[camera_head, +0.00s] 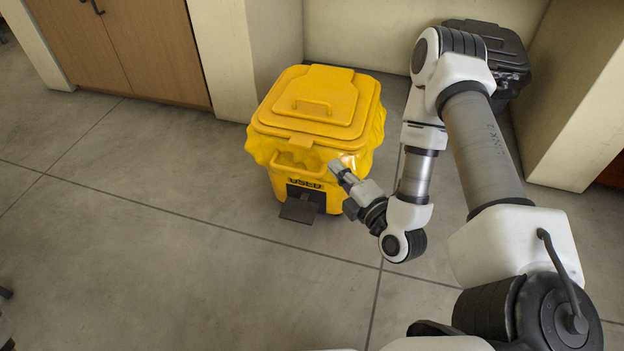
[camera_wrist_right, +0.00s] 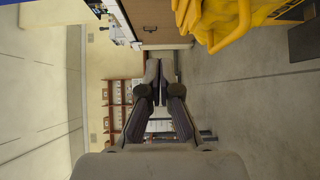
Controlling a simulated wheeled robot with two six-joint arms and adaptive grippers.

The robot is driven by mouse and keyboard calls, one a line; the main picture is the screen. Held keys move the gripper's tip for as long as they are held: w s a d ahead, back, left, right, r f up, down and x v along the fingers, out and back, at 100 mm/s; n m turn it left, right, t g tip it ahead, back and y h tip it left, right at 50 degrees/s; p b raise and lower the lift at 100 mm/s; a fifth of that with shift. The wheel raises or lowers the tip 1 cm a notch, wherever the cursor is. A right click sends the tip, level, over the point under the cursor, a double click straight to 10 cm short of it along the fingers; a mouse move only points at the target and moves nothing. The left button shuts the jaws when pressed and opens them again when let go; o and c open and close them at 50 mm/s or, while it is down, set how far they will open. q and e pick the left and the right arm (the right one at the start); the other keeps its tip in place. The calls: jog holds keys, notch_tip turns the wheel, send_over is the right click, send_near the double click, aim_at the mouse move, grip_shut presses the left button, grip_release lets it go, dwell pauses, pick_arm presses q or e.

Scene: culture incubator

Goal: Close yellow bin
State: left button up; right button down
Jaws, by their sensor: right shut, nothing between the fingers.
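The yellow bin (camera_head: 318,135) stands on the grey floor in the head view, with a yellow bag bulging out around its rim. Its yellow lid (camera_head: 316,100) lies down flat over the top, with a raised handle in the middle. A dark foot pedal (camera_head: 299,210) sticks out at its front base. My right gripper (camera_head: 338,168) is shut and empty, just in front of the bin's right front side; I cannot tell whether it touches. In the right wrist view the gripper (camera_wrist_right: 155,75) shows closed fingers, and part of the yellow bin (camera_wrist_right: 225,22) shows at the top right. My left gripper is not in view.
A dark bin (camera_head: 500,50) stands behind my right arm, partly hidden. A wooden cabinet (camera_head: 120,45) stands at the upper left, and pale wall pillars flank the bin's alcove.

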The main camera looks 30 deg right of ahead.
pick_arm(q)
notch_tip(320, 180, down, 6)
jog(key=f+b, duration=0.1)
jog(key=b, duration=0.2)
pick_arm(e)
notch_tip(320, 180, down, 6)
jog(key=d+h, duration=0.1)
jog(key=d, duration=0.1)
pick_arm(q)
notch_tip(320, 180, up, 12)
jog(key=p, duration=1.1)
pick_arm(e)
jog(key=b, duration=0.3)
send_near(318, 138)
jog(key=w+a, duration=0.3)
jog(key=shift+m, duration=0.4)
jog(key=w+d+b, duration=0.2)
jog(key=d, duration=0.1)
jog(key=shift+w+f, duration=0.1)
jog(key=shift+w, duration=0.25)
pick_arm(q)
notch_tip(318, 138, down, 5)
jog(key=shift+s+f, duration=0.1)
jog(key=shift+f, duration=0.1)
pick_arm(e)
jog(key=shift+w+d, duration=0.25)
